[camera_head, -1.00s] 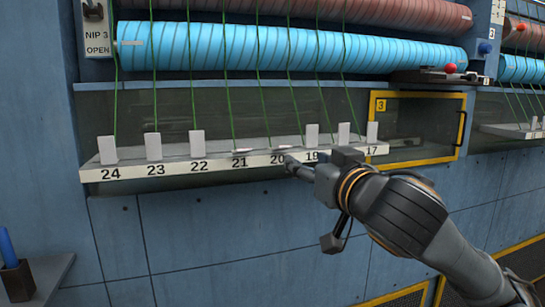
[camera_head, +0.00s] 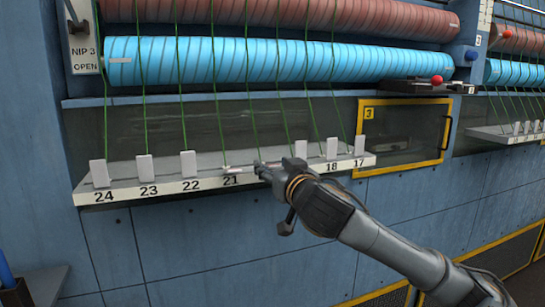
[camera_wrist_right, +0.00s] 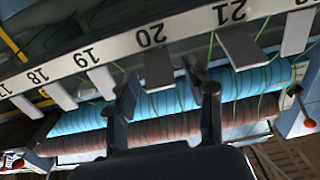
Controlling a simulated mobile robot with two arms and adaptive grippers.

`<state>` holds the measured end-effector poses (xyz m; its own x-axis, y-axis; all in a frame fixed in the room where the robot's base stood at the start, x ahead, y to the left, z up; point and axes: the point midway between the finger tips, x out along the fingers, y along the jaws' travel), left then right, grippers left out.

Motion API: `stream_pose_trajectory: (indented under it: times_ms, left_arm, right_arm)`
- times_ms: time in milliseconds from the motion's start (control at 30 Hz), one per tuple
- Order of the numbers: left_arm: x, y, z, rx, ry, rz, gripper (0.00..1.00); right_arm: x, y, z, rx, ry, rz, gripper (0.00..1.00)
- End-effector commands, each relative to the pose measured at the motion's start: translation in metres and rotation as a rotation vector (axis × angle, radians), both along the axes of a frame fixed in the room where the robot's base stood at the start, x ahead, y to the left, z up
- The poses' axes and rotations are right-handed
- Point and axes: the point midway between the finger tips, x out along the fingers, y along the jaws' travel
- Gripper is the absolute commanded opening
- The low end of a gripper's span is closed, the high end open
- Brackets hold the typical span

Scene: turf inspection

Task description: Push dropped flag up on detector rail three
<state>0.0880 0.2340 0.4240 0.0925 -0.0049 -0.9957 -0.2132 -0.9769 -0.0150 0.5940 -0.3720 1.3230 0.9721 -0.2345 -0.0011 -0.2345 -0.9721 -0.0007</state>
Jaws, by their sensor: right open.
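The white detector rail (camera_head: 140,192) carries numbered places with small flags; its front also shows in the right wrist view (camera_wrist_right: 120,47). Flags 24, 23, 22, 19, 18 and 17 stand upright. Flag 21 (camera_head: 232,169) lies flat, and in the right wrist view (camera_wrist_right: 240,48) it looks darker than the upright ones. Flag 20 (camera_wrist_right: 158,70) also looks dark there; in the head view my gripper covers its place. My right gripper (camera_head: 261,166) is at place 20. Its open fingers (camera_wrist_right: 163,80) lie either side of flag 20; contact cannot be told. My left gripper is out of view.
Green yarns run down to the rail from the blue roller (camera_head: 270,60). A yellow-framed hatch (camera_head: 404,104) marked 3 is right of the rail. A red-knobbed lever (camera_head: 437,80) sits above it. Another rail (camera_head: 490,136) is farther right.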

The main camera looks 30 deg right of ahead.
Motion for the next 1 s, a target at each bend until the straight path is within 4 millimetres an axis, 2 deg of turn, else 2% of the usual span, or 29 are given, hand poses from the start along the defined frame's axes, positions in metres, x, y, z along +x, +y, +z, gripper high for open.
stream_pose_trajectory:
  times_ms: [133, 400, 433, 600, 700, 867, 1000]
  left_arm:
    - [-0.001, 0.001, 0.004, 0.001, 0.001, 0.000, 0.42]
    - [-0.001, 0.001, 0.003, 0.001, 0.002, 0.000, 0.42]
    - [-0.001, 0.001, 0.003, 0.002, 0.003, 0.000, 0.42]
    - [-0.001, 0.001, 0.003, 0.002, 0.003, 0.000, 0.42]
    - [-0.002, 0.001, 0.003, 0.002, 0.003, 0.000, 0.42]
    - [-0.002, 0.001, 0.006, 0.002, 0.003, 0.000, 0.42]
    - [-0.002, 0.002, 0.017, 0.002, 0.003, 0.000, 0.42]
  right_arm:
    - [0.009, -0.002, 0.001, 0.000, 0.000, 0.001, 0.53]
    - [0.011, -0.002, 0.000, -0.001, 0.000, 0.001, 0.53]
    - [0.011, -0.002, 0.000, -0.001, 0.000, 0.001, 0.51]
    - [0.011, -0.002, 0.000, -0.001, 0.000, 0.001, 0.16]
    - [0.011, -0.002, 0.000, -0.001, 0.000, 0.001, 0.00]
    - [0.011, -0.002, 0.001, 0.001, 0.005, 0.001, 0.00]
    - [0.011, -0.002, 0.005, 0.007, 0.029, 0.001, 0.00]
